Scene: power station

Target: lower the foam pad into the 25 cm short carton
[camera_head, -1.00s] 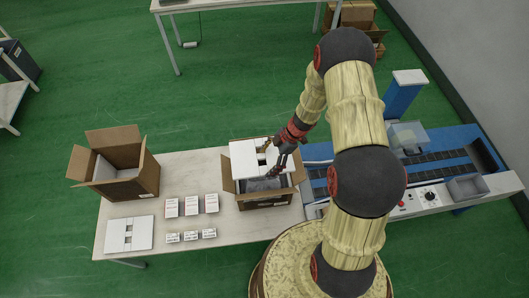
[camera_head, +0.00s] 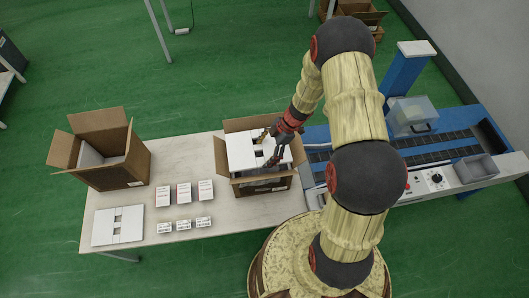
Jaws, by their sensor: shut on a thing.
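My gripper (camera_head: 272,142) is shut on a white foam pad (camera_head: 243,150) with dark slots. The pad is at the mouth of the open brown carton (camera_head: 262,191) at the table's right end, roughly level, its far edge inside the raised back flap. The pad covers most of the opening; a grey item shows in the gap at the front. I cannot tell whether the pad touches the carton walls or the contents. A second white slotted pad (camera_head: 118,226) lies flat at the table's front left.
Another open carton (camera_head: 125,174) stands at the table's back left. Several small white boxes (camera_head: 184,194) lie in two rows between the cartons on the table (camera_head: 226,222). A blue conveyor machine (camera_head: 446,146) with a clear bin adjoins on the right.

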